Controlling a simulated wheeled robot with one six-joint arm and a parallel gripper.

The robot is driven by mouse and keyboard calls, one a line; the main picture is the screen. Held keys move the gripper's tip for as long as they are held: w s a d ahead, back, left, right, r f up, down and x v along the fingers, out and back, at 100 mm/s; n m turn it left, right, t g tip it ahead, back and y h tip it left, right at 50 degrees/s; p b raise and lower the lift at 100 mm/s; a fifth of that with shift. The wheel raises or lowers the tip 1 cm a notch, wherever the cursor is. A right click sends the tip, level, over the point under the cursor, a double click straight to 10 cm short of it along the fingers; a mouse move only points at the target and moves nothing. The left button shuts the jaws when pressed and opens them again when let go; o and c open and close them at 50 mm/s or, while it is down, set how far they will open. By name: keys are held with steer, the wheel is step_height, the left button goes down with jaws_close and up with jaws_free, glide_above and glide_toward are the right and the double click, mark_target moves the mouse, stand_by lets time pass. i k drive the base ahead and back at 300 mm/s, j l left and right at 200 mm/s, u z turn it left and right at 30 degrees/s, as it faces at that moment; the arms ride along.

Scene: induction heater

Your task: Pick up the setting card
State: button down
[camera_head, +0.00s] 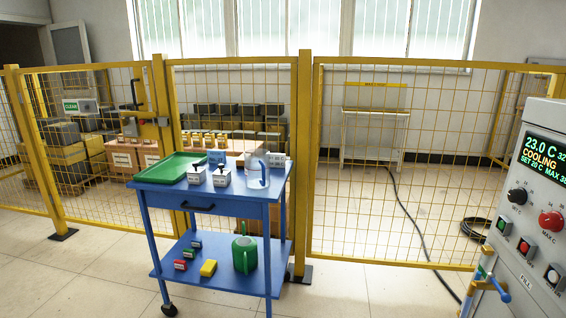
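A small white card with dark markings (275,159) stands at the back right of the blue cart's top (232,192), behind a pale jug (257,174). It is probably the setting card, but its print is too small to read. A small blue item (217,157) is at the back of the same top, and I cannot tell whether it is a card too. My gripper is not in view.
The cart top also holds a green tray (168,167) and two white boxes with dark knobs (223,178). Yellow mesh fencing stands behind. A control cabinet (530,215) is at right.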

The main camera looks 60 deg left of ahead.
mark_target(278, 160)
steer(key=u, duration=2.05)
steer(key=i+l, duration=0.15)
steer(key=i, duration=0.35)
steer(key=i+l, duration=0.1)
steer(key=i, duration=0.45)
steer(key=i+l, duration=0.15)
steer(key=i, duration=0.35)
steer(key=z, duration=0.05)
